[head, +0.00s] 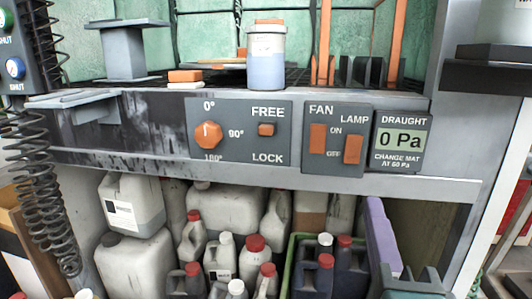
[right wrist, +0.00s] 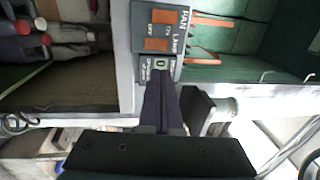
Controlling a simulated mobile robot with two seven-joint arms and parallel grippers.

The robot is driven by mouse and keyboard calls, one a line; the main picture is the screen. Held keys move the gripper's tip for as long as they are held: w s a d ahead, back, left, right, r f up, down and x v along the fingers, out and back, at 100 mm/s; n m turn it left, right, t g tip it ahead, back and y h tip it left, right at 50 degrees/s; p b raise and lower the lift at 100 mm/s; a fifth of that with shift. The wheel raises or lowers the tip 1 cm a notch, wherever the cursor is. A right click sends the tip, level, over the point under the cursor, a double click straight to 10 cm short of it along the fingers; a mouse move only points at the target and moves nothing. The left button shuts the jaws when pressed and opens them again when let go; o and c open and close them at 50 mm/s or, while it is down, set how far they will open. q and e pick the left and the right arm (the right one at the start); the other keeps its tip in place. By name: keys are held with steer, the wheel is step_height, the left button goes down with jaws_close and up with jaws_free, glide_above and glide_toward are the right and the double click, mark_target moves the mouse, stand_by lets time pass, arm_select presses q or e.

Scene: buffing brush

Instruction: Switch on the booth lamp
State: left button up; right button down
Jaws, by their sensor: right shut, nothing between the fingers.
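The orange LAMP switch (head: 353,149) is on a dark panel on the booth's front, right of the orange FAN switch (head: 317,138). The LAMP switch sits lower, nearer the OFF mark; the FAN switch sits higher, nearer ON. Both also show in the right wrist view, LAMP (right wrist: 157,44) and FAN (right wrist: 163,16). My right gripper (head: 373,204) is shut and empty below the panel, its purple fingers pointing up. In the right wrist view its fingertips (right wrist: 160,76) appear near the DRAUGHT display. I cannot tell whether they touch anything. My left gripper is not in view.
The DRAUGHT display (head: 402,139) reads 0 Pa, right of the LAMP switch. A panel with an orange knob (head: 208,135) and a FREE/LOCK switch (head: 266,130) is to the left. A jar (head: 267,65) stands on the ledge. Several jugs (head: 210,215) crowd the space below.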

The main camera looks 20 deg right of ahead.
mark_target(357, 140)
steer(key=x, duration=1.4)
steer(key=shift+w+a+b, duration=0.1)
steer(key=shift+w+b, duration=0.05)
steer(key=shift+b, duration=0.25)
steer(key=shift+w+r+p, duration=0.1)
steer(key=shift+r+p, duration=0.45)
steer(key=shift+p, duration=0.45)
steer(key=shift+f, duration=0.15)
